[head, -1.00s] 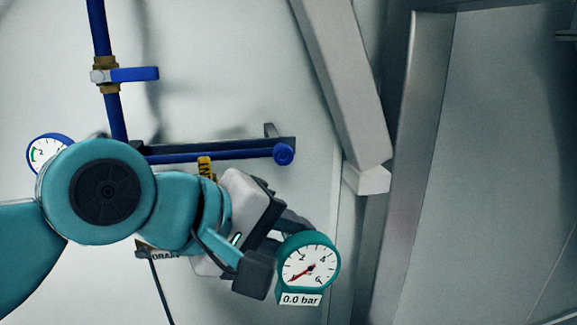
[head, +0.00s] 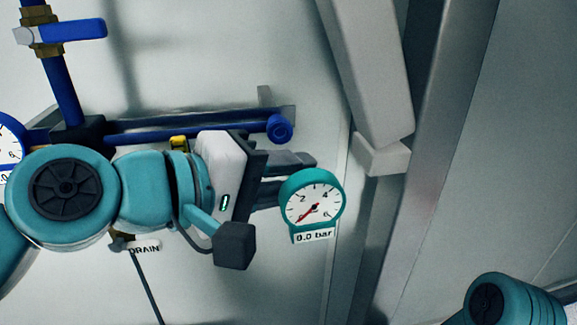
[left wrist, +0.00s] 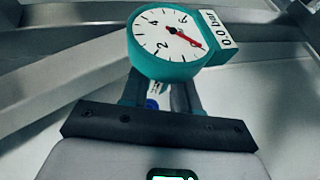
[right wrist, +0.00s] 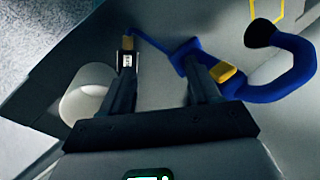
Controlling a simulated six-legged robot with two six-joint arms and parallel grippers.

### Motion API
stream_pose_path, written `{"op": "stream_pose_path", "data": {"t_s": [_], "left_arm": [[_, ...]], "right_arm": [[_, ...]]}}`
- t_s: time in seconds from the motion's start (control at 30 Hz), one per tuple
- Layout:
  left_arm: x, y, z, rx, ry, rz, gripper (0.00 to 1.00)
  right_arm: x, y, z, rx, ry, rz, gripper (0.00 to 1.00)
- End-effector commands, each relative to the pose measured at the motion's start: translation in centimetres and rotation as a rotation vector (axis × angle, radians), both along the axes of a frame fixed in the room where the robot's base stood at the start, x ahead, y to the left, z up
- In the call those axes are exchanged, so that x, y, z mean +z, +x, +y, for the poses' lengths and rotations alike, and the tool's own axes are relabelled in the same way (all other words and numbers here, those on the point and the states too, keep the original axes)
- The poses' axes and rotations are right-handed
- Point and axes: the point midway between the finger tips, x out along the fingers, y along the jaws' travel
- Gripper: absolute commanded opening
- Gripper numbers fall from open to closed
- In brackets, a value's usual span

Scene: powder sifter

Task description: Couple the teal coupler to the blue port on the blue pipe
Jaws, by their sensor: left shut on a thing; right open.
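The teal coupler, with a round white gauge (head: 313,203) reading 0.0 bar, is in my left gripper (head: 296,176). The left gripper is shut on it; the fingers and the coupler's mouth are largely hidden behind the gauge. The gauge also shows in the left wrist view (left wrist: 168,38). The blue port (head: 280,128) is the round end of the horizontal blue pipe (head: 190,130). The coupler is below and slightly right of the port, apart from it in the picture. My right gripper (right wrist: 167,80) is open with nothing between its fingers.
A blue-handled valve (head: 70,31) sits on the upright blue pipe at upper left. A blue-rimmed gauge (head: 8,140) is at the left edge. A grey beam (head: 365,65) stands right of the port. A thick blue curved handle or hose (right wrist: 290,82) is near my right fingers.

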Motion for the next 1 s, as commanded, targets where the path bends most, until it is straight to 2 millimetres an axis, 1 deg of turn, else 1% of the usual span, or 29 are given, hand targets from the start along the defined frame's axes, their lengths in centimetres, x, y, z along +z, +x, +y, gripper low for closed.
{"op": "stream_pose_path", "data": {"t_s": [0.13,0.27,0.47,1.0], "left_arm": [[0.1,0.1,0.1,0.002,-0.003,-0.003,0.00],[0.1,0.7,0.3,0.003,-0.002,-0.003,0.00],[0.1,2.0,0.5,0.003,-0.003,-0.003,0.00],[0.1,5.9,1.2,0.003,-0.002,-0.003,0.00]], "right_arm": [[-0.2,0.0,0.0,0.000,0.000,0.001,0.61],[-0.4,0.0,0.0,0.001,0.000,0.001,0.61],[-0.8,0.0,0.0,0.000,0.000,0.000,0.61],[-0.9,0.0,0.0,0.000,0.000,0.000,0.61]]}}
